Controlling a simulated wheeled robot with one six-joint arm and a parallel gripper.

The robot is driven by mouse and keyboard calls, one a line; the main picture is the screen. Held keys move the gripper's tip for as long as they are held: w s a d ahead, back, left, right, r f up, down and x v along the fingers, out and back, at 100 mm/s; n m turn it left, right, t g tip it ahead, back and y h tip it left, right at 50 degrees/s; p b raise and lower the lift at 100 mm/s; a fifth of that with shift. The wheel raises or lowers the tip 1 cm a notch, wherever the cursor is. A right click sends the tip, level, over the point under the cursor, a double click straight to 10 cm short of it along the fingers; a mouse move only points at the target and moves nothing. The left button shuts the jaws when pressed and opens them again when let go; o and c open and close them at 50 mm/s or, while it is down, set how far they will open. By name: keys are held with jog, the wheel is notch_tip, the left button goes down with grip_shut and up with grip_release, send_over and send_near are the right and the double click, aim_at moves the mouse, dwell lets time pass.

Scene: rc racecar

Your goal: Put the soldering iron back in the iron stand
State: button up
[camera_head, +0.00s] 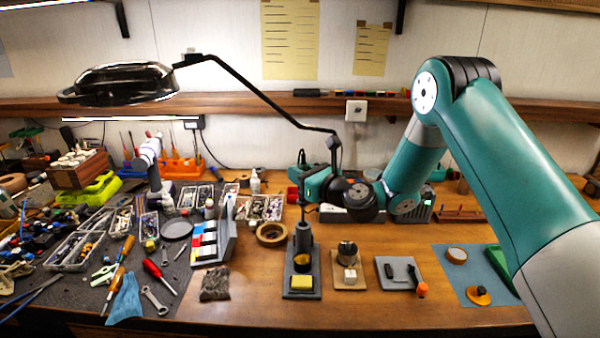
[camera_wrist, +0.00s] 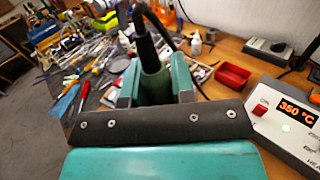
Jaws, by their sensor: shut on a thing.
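My gripper (camera_head: 306,188) is shut on the soldering iron and holds it roughly upright over the iron stand (camera_head: 303,240). In the wrist view the iron's dark green handle (camera_wrist: 154,84) sits between my teal fingers (camera_wrist: 155,88), with a black upper end and cable above it. The stand has a grey upright holder on a dark base, with a yellow sponge (camera_head: 301,282) at the front. The iron's lower part is in line with the holder's top. I cannot tell whether its tip is inside the holder.
A soldering station (camera_wrist: 292,112) reading 350 °C and a red tray (camera_wrist: 233,75) stand nearby. A brass-wool pot (camera_head: 347,250) is right of the stand, a tape roll (camera_head: 271,234) left. The lamp arm (camera_head: 262,95) reaches down close behind my gripper. Tools crowd the left mat.

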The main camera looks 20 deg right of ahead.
aim_at(304, 201)
jog(key=shift+f+b, duration=2.55)
jog(key=shift+f, duration=0.75)
jog(key=o, duration=1.3)
jog(key=shift+o, duration=0.2)
jog(key=shift+b+v, duration=0.5)
jog(key=shift+v, duration=0.25)
jog(key=s+d+b, duration=0.1)
jog(key=s+r, duration=0.1)
jog(key=s, duration=0.1)
jog(key=s+d+r+b, duration=0.1)
jog(key=s, duration=0.1)
jog(key=shift+d+b, duration=0.3)
jog(key=shift+d, duration=0.05)
jog(key=shift+a+r, duration=0.1)
